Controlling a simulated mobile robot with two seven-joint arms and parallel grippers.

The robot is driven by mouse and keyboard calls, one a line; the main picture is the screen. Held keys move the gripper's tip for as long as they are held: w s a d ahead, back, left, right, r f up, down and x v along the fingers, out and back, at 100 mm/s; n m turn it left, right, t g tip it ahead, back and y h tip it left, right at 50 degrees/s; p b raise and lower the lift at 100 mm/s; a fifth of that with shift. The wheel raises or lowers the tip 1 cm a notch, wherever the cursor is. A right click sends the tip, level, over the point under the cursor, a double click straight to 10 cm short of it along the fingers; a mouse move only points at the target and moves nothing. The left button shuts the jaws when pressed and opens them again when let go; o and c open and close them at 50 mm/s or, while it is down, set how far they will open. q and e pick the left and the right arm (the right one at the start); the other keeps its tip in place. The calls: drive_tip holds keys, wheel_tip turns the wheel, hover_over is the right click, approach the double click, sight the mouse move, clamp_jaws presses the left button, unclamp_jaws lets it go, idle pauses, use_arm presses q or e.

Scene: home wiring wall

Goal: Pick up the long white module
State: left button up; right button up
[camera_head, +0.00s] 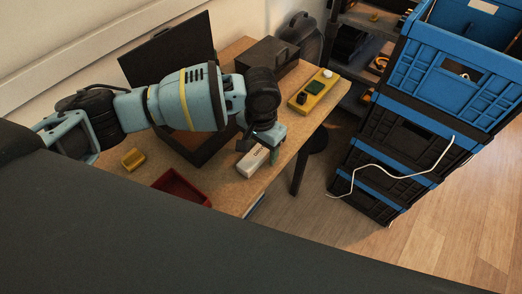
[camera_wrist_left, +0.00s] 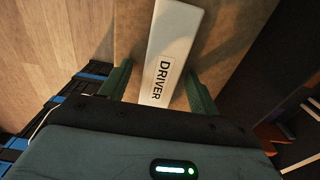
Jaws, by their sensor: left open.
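The long white module (camera_head: 252,161) lies on the wooden table near its right front edge. In the left wrist view the module (camera_wrist_left: 176,38) is a long white block marked "DRIVER", running away from me between the fingers. My left gripper (camera_head: 262,148) is over the module and hides part of it. In the left wrist view the gripper (camera_wrist_left: 160,84) is open, with one green finger on each side of the module and a visible gap to its right. I cannot tell whether the left finger touches it. My right gripper is not in view.
A yellow tray (camera_head: 314,96) with small parts lies at the table's far right. A red bin (camera_head: 181,187) and a yellow block (camera_head: 133,159) are at the left front. A black open case (camera_head: 168,52) stands behind my arm. Stacked blue and black crates (camera_head: 410,125) stand right of the table.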

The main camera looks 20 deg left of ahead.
sight(262, 150)
use_arm(q)
drive_tip(key=c, duration=1.1)
drive_tip(key=shift+r, duration=0.85)
drive_tip(key=shift+s+d+r, duration=0.1)
drive_tip(key=shift+d+r, duration=0.05)
drive_tip(key=shift+r, duration=0.4)
drive_tip(key=shift+d+r, duration=0.1)
drive_tip(key=shift+r, duration=0.45)
drive_tip(key=s+d, duration=0.2)
drive_tip(key=d, duration=0.2)
drive_tip(key=s+d, duration=0.3)
drive_tip(key=d, duration=0.2)
drive_tip(key=s+d+r, duration=0.1)
drive_tip(key=s+d, duration=0.1)
drive_tip(key=d, duration=0.2)
drive_tip(key=shift+s+d+p, duration=0.25)
drive_tip(key=shift+d+p, duration=0.05)
drive_tip(key=shift+p, duration=0.05)
